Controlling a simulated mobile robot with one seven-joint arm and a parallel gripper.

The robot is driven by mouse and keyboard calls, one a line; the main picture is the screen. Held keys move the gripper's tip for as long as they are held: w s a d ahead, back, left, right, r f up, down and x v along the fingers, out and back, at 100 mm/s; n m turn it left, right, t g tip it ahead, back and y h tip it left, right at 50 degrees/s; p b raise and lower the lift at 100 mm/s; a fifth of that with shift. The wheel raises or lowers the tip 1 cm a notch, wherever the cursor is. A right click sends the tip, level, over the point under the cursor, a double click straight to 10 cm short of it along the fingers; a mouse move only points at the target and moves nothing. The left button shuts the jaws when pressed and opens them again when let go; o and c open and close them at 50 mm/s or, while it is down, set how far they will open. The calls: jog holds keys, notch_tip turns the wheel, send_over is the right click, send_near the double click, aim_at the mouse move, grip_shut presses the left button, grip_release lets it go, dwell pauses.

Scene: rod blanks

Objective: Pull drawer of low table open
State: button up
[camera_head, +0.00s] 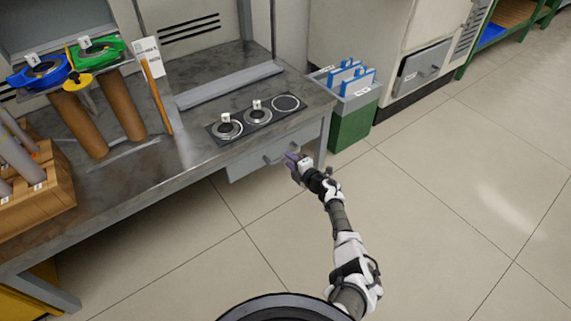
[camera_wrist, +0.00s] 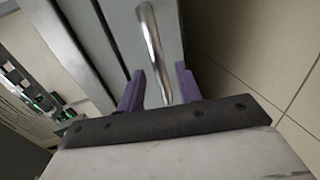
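The low table (camera_head: 190,165) is a grey metal workbench. Its grey drawer (camera_head: 247,163) is under the right part of the top and looks shut. The drawer's bar handle (camera_head: 272,158) is on its front. In the wrist view the shiny metal handle (camera_wrist: 152,45) runs from the top edge down between my fingers. My gripper (camera_head: 294,159) is just in front of the drawer, at the handle's right side. In the wrist view my gripper (camera_wrist: 160,88) has its purple fingers apart, one on each side of the handle, with gaps showing. Contact with the handle cannot be seen.
A dark plate (camera_head: 258,117) with round places lies on the bench above the drawer. A green bin (camera_head: 353,126) with blue-handled things stands right of the bench. Brown rods and a wooden block (camera_head: 45,205) are at left. The tiled floor (camera_head: 440,200) in front is clear.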

jog(key=shift+b+x, duration=1.15)
jog(key=shift+x, duration=0.55)
grip_shut()
